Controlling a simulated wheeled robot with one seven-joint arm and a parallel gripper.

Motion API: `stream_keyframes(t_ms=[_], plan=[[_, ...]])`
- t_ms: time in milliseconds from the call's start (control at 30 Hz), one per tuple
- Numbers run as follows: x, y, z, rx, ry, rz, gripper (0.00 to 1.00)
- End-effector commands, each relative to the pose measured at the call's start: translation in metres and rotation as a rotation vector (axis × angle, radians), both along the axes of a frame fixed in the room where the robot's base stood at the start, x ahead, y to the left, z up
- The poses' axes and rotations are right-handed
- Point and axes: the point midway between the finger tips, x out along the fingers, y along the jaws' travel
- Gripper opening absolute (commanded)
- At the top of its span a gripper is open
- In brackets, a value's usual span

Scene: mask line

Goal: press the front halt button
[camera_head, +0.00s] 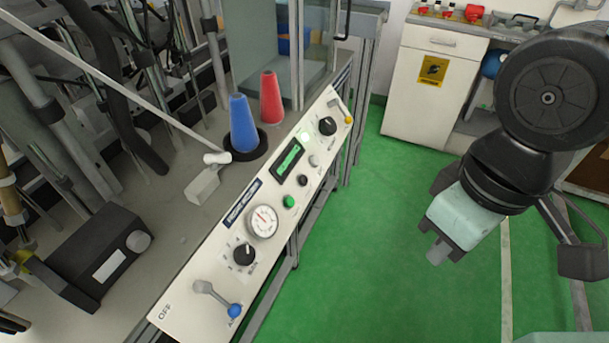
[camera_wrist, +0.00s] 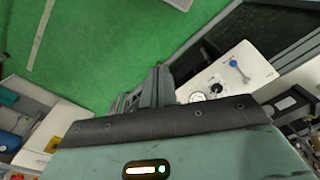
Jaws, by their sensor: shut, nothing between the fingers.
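A sloped white control panel (camera_head: 208,262) runs along the front of a machine in the head view.
The panel also has a blue-knobbed lever (camera_head: 235,310), a dial gauge (camera_head: 262,222), black knobs and a yellow-tipped lever (camera_head: 348,120). A blue cone (camera_head: 242,125) and a red cone (camera_head: 271,98) stand behind it. A white cabinet (camera_head: 418,105) stands at the back. Green floor between is clear.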

Motion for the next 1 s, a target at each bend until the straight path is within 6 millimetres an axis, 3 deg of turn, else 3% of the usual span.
stream_keyframes(t_ms=[167, 267, 367, 500, 700, 833, 1000], plan=[[0.004, 0.002, -0.004, 0.008, -0.009, 0.001, 0.0], [0.021, 0.011, -0.019, 0.047, -0.051, 0.005, 0.0], [0.055, 0.028, -0.045, 0.121, -0.142, 0.014, 0.0], [0.117, 0.057, -0.087, 0.259, -0.329, 0.032, 0.0], [0.198, 0.087, -0.134, 0.449, -0.628, 0.059, 0.0], [0.239, 0.096, -0.158, 0.559, -0.828, 0.073, 0.0], [0.269, 0.098, -0.177, 0.674, -1.055, 0.085, 0.0]])
